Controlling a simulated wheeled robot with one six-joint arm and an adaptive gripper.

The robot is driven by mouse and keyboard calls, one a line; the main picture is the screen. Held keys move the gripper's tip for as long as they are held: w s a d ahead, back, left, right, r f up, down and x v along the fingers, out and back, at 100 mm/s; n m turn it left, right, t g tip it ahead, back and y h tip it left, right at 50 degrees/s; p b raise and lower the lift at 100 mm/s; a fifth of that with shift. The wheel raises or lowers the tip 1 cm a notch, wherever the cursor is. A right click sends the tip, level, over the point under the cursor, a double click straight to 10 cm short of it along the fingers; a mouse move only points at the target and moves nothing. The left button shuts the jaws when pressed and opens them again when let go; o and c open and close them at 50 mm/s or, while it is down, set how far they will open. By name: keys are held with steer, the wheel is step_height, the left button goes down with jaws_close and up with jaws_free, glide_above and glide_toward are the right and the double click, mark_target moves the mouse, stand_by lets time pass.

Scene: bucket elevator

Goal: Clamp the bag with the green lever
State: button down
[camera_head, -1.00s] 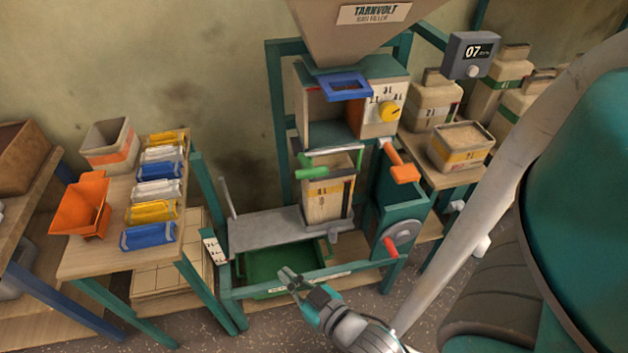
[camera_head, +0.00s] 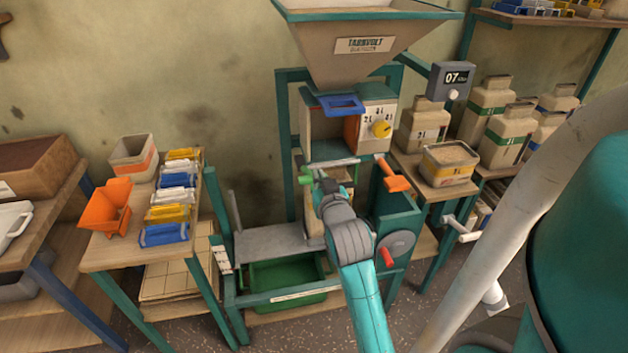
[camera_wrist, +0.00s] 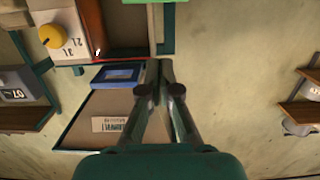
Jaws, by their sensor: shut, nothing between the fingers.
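The green lever (camera_head: 305,175) sits at the left of the clamp bar (camera_head: 335,163) below the filler. Its green also shows at the top edge of the wrist view (camera_wrist: 150,2). The beige bag (camera_head: 314,228) stands on the grey shelf under the clamp, mostly hidden behind my arm. My gripper (camera_head: 322,186) is shut and empty, just right of the green lever in the head view. I cannot tell whether it touches the lever. In the wrist view my gripper's fingers (camera_wrist: 157,72) are together.
An orange lever (camera_head: 394,180) and a red-handled wheel (camera_head: 395,245) are on the right of the machine. A blue-handled slide (camera_head: 340,104) is above the clamp. A green bin (camera_head: 285,280) sits below the shelf (camera_head: 270,242). A side table with an orange scoop (camera_head: 108,205) stands left.

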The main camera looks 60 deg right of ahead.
glide_above(311, 175)
steer(key=shift+d+f, duration=0.15)
steer(key=shift+f, duration=0.4)
steer(key=f, duration=0.1)
steer(key=a+f, duration=0.1)
steer(key=shift+s+f, duration=0.3)
steer(key=shift+s, duration=0.1)
steer(key=shift+s+a+f, duration=0.2)
steer(key=shift+f, duration=0.3)
